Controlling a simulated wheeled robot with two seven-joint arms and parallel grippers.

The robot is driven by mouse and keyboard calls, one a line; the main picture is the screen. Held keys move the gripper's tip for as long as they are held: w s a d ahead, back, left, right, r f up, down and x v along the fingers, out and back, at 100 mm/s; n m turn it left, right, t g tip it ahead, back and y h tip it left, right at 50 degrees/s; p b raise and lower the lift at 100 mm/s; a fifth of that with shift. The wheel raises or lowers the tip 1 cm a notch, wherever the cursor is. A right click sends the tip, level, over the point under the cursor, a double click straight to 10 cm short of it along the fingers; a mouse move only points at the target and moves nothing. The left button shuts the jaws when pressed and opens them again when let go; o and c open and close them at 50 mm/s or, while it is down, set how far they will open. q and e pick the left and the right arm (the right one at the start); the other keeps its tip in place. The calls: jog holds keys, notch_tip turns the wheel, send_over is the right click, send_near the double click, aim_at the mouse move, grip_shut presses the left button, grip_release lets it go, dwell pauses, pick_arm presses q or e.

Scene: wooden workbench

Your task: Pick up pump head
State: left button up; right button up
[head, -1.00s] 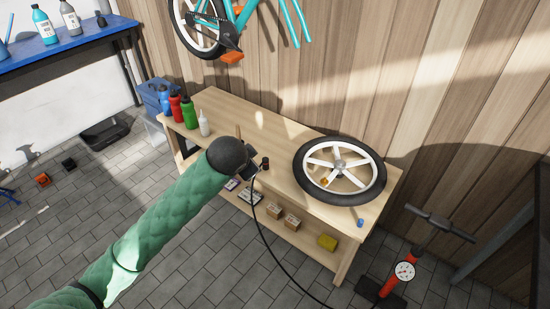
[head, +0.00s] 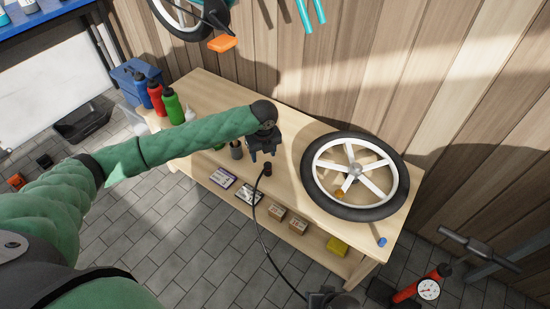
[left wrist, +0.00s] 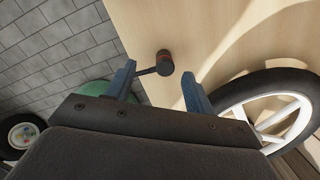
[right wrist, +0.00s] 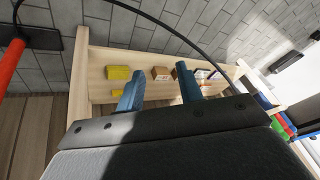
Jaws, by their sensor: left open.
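The pump head (head: 267,168) is a small black cylinder with a reddish band, standing near the workbench's front edge with a black hose (head: 256,222) running from it. My left gripper (head: 262,156) is open just above and behind it in the head view. In the left wrist view the pump head (left wrist: 165,62) shows between and just beyond the open fingertips (left wrist: 160,80), with no visible grip on it. My right gripper (right wrist: 158,88) is open and empty, facing the bench's lower shelf in the right wrist view.
A spoked wheel (head: 334,206) lies on the workbench right of the left gripper. Bottles (head: 173,106) stand at the left end. Boxes (head: 277,211) sit on the lower shelf. The red floor pump (head: 405,293) stands at the lower right.

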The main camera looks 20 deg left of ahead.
aim_at(268, 164)
pick_arm(q)
jog(key=shift+w+f+m, duration=0.2)
jog(key=shift+m, duration=0.8)
jog(key=shift+d+m+g, duration=0.2)
jog(key=shift+m+g, duration=0.1)
jog(key=shift+m, duration=0.6)
jog(key=m, duration=0.3)
jog(key=shift+s+d+r+h, duration=0.1)
jog(key=shift+s+d+h, duration=0.1)
jog(key=shift+s+h, duration=0.1)
jog(key=shift+m, duration=0.6)
jog(key=shift+w+m, duration=0.1)
jog(key=shift+m, duration=0.6)
jog(key=shift+f, duration=1.3)
jog(key=f, duration=0.4)
jog(key=shift+w+d+f+p, duration=0.1)
jog(key=shift+d+f+p, duration=0.1)
jog(key=shift+d+p, duration=0.1)
jog(key=shift+f, duration=0.45)
pick_arm(e)
jog(key=shift+t, duration=0.6)
jog(key=r, duration=0.1)
jog(key=w+r, duration=0.2)
jog(key=shift+w+a+r, duration=0.2)
jog(key=shift+a+r, duration=0.05)
jog(key=shift+r, duration=0.1)
